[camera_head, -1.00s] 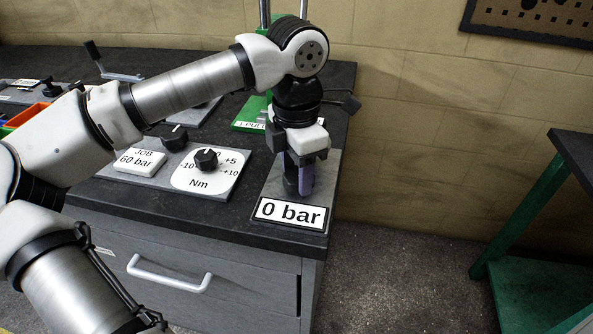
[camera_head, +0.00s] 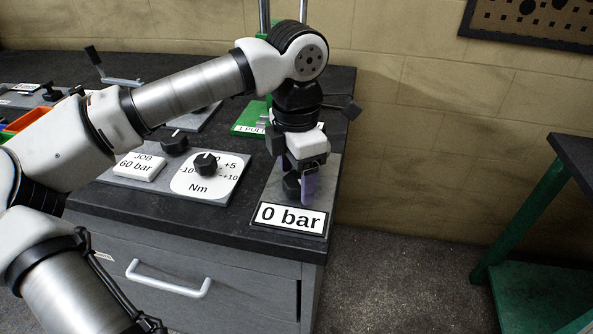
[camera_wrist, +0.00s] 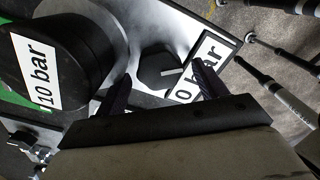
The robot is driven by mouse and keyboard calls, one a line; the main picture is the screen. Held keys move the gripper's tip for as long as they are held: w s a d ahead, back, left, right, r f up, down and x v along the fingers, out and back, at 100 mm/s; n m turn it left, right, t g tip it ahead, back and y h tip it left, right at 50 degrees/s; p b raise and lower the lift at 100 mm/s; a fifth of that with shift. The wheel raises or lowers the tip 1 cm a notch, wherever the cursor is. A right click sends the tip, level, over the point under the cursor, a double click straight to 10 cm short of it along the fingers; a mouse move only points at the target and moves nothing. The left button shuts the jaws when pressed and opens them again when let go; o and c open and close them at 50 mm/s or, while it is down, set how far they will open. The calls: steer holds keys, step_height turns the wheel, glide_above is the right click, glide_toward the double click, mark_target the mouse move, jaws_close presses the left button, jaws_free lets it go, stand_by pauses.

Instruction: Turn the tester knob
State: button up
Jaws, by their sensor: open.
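The tester panel (camera_head: 329,171) is a grey plate at the bench's front right corner, with a "0 bar" sign (camera_head: 289,217) at its front edge. The tester knob (camera_wrist: 157,72) is black with a white pointer line and sits beside that sign in the wrist view. My gripper (camera_wrist: 162,74) is open, with one finger on each side of the knob in that view. I cannot tell whether the fingers touch it. In the head view my gripper (camera_head: 304,188) points down over the panel and partly hides the knob.
A large black cylinder (camera_wrist: 75,60) with a "10 bar" label stands beside the knob. Left of the panel is a plate with an Nm dial (camera_head: 205,164) and a "60 bar" job card (camera_head: 139,166). The drawer handle (camera_head: 168,281) juts from the bench front.

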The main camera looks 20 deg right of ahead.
mark_target(296, 179)
step_height(296, 179, up, 14)
stand_by(0.6)
steer(key=shift+f, duration=0.1)
